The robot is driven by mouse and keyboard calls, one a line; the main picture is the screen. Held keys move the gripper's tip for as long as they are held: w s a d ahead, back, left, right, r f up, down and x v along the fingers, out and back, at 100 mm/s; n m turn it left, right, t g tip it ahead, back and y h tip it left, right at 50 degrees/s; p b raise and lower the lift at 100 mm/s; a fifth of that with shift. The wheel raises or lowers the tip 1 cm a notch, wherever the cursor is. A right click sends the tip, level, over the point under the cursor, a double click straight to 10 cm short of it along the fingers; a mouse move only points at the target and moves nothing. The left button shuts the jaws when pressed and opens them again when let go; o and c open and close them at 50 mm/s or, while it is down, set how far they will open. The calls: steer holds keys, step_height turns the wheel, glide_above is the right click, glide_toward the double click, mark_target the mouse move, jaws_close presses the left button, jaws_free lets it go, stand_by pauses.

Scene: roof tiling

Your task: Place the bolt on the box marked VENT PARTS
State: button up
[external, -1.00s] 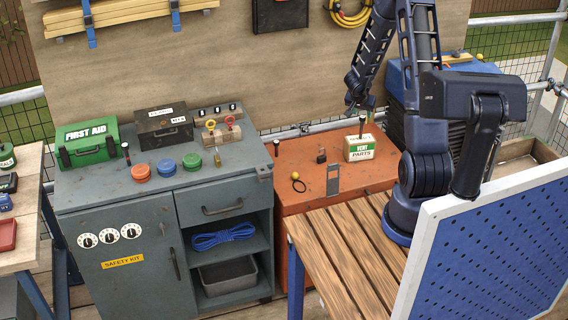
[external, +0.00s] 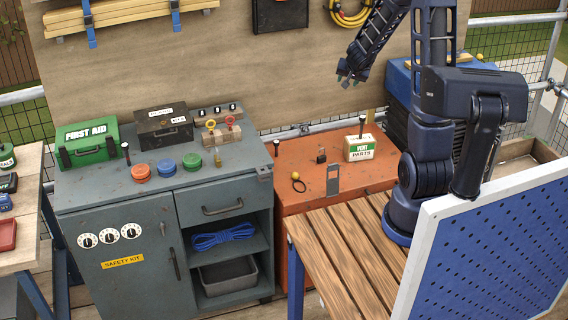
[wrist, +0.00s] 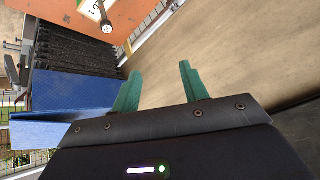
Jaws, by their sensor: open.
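The box marked VENT PARTS (external: 360,153) is white and green and sits on the orange cabinet top near its back right. A dark bolt (external: 362,128) with a wider head stands upright on the box. The box's edge (wrist: 91,9) and the bolt (wrist: 106,25) also show at the top of the wrist view. My gripper (external: 346,80) is above and a little left of the box, clear of the bolt. Its green fingers (wrist: 158,74) are spread apart with nothing between them.
A similar dark bolt (external: 276,148) stands at the orange cabinet's left edge. A padlock (external: 321,156), a ring with a yellow ball (external: 298,183) and a grey plate (external: 333,180) lie near the box. The grey cabinet (external: 130,203) stands to the left.

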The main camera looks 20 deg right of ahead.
steer(key=s+a+r+n+y, duration=0.2)
steer(key=s+a+r, duration=0.2)
steer(key=s+r, duration=0.25)
steer(key=s+a+r+n+y, duration=0.25)
steer(key=s+a+r, duration=0.2)
steer(key=r, duration=0.35)
steer(key=s+d+r+n+g+h, duration=0.1)
steer(key=s+d+r, duration=0.1)
steer(key=s, duration=0.9)
steer(key=s+d+r+n+g+h, duration=0.1)
steer(key=s+d+r+h, duration=0.1)
steer(key=s, duration=0.9)
steer(key=shift+s+d+r+g, duration=0.2)
steer(key=shift+d+r+g, duration=0.15)
steer(key=shift+r, duration=0.1)
